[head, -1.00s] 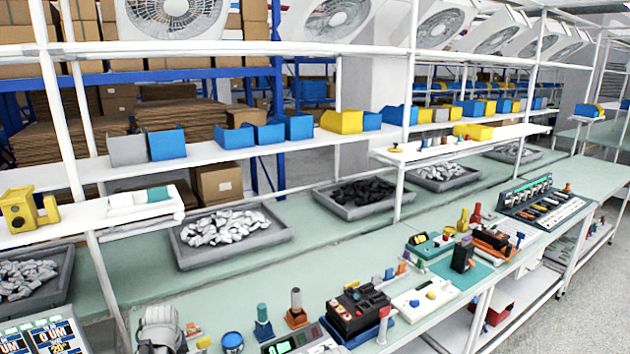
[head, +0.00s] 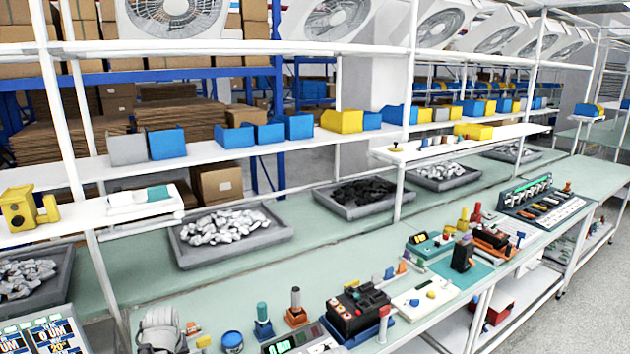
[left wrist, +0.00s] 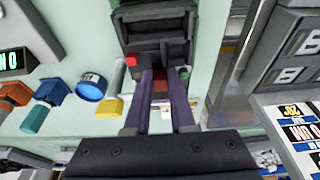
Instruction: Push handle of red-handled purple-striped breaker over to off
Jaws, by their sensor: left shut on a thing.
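In the left wrist view a dark breaker-like body (left wrist: 155,38) stands at the top centre. A red handle (left wrist: 160,87) shows just below it. My left gripper (left wrist: 161,76) reaches up from the bottom, its two long purplish fingers on either side of the red handle, shut on it. I cannot make out a purple stripe on the body. In the head view a grey-white rounded part, apparently my left wrist, is at the bottom left and hides this spot. My right gripper is in neither view.
A blue round jar (left wrist: 90,86), a teal-handled tool (left wrist: 38,115) and a yellow block (left wrist: 110,107) stand left of the fingers in the wrist view. A black device with red buttons (head: 356,308) sits farther right on the bench. Grey bins (head: 232,250) line the back.

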